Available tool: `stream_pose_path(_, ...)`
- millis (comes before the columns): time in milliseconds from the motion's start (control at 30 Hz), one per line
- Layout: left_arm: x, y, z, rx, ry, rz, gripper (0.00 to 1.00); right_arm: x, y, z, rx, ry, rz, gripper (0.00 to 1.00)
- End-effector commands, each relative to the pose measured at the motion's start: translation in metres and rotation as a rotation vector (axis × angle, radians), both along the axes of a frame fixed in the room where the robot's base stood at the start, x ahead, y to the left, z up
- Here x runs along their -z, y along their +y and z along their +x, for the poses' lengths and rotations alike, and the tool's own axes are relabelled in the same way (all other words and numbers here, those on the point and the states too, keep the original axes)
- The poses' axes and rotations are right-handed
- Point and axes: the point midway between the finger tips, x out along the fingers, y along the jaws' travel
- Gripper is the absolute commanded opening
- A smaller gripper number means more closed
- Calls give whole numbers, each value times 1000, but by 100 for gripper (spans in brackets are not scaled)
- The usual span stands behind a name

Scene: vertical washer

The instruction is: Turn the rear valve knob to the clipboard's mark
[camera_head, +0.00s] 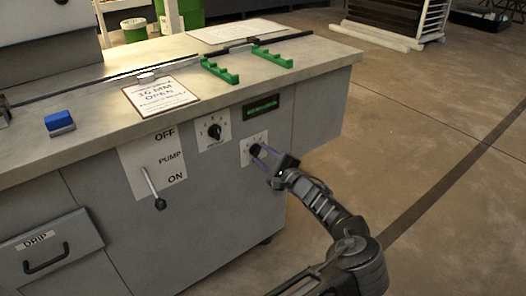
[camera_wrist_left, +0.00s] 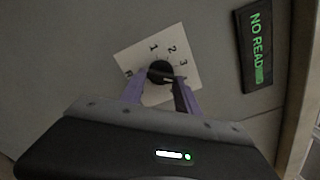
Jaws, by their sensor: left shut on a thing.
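The clipboard (camera_head: 160,96) lies on the bench top; its large lines look like "16 MM OPEN" and its smaller line is too small to read. Two black valve knobs on white dial plates are on the bench's front panel. One knob (camera_head: 214,131) stands free, nearer the pump switch. The other knob (camera_head: 256,150) is to its right, below the green display. My left gripper (camera_head: 262,153) is shut on this right-hand knob. My right gripper is out of view.
The display (camera_wrist_left: 258,45) reads "NO READ..." beside the dial. The pump lever (camera_head: 158,199) sticks out at the left. A blue block (camera_head: 59,122) and green brackets (camera_head: 222,72) are on the bench top. The floor to the right is open.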

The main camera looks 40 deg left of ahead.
Motion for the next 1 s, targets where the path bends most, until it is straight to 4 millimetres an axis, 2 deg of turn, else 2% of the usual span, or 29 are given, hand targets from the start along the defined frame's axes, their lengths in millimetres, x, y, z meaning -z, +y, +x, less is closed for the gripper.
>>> stream_pose_path(567,1,-1,1,3,44,12,0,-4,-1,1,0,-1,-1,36)
stream_pose_path(600,1,-1,1,3,44,12,41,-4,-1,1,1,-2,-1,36)
stream_pose_path(833,1,0,0,1,43,12,59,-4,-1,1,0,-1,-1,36)
stream_pose_path(1000,0,0,0,1,43,12,60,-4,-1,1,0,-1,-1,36)
